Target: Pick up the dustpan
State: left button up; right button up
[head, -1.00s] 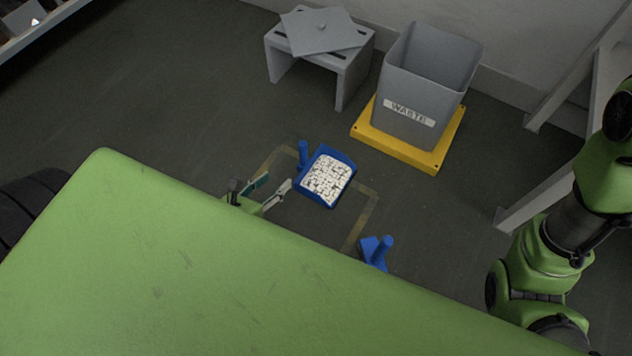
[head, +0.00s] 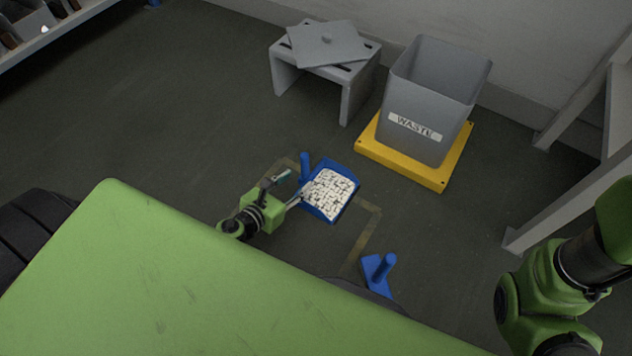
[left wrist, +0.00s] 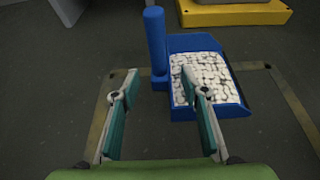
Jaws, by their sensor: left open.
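The blue dustpan (head: 352,203) lies on the dark floor, filled with small white pieces. Its upright blue handle (head: 305,167) stands at its left side. In the left wrist view the dustpan (left wrist: 187,111) and its handle (left wrist: 156,42) are just beyond my fingers. My left gripper (head: 287,187) is open and empty, close in front of the handle; in the left wrist view the handle lies ahead of the gap between the fingertips (left wrist: 158,88). The right fingertip overlaps the pan's near left part in that view; I cannot tell whether they touch. My right gripper is not in view.
A grey bin marked WASTE (head: 430,100) stands on a yellow base (head: 405,162). A grey stool (head: 347,95) holds a loose lid (head: 328,43). A blue tool with an upright handle (head: 379,272) is on the floor nearer me. A grey frame (head: 560,200) is at right.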

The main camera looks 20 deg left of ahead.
aim_at(304, 174)
pick_arm(q)
jog(key=x, duration=0.1)
jog(key=b+x, duration=0.1)
jog(key=x, duration=0.3)
jog(key=shift+w+r, duration=0.15)
jog(key=shift+r, duration=0.1)
grip_shut()
